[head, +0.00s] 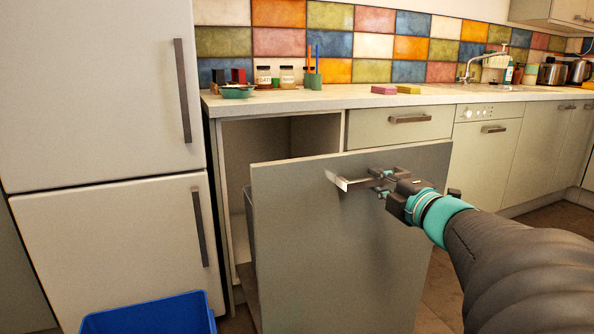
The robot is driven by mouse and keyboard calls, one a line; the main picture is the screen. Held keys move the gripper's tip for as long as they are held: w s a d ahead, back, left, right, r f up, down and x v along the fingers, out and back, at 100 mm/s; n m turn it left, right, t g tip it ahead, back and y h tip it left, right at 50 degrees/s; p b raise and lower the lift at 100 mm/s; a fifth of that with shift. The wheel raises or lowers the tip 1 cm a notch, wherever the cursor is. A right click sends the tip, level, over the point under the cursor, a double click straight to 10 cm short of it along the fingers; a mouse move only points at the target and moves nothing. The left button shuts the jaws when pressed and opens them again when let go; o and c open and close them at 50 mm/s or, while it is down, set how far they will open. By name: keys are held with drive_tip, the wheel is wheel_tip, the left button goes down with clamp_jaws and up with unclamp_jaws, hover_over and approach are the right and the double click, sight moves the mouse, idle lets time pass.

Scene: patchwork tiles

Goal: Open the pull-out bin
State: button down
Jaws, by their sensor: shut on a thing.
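The pull-out bin's grey front panel (350,260) stands well out from the counter, with the dark cabinet opening (265,145) showing behind it. Part of the bin's side shows at the panel's left edge; the rest is hidden behind the panel. The metal bar handle (341,183) is near the top of the panel. My gripper (378,181) is at the right part of the handle, shut on it, with my arm reaching in from the right.
A blue tub (150,315) stands on the floor at the lower left, near the fridge (105,130). A closed drawer (400,122) and a dishwasher (485,150) are to the right of the opening. The countertop (330,100) holds jars, sponges and a green dish.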

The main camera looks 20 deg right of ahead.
drive_tip(key=shift+s+d, duration=0.1)
drive_tip(key=shift+s, duration=0.5)
drive_tip(key=c, duration=1.1)
unclamp_jaws()
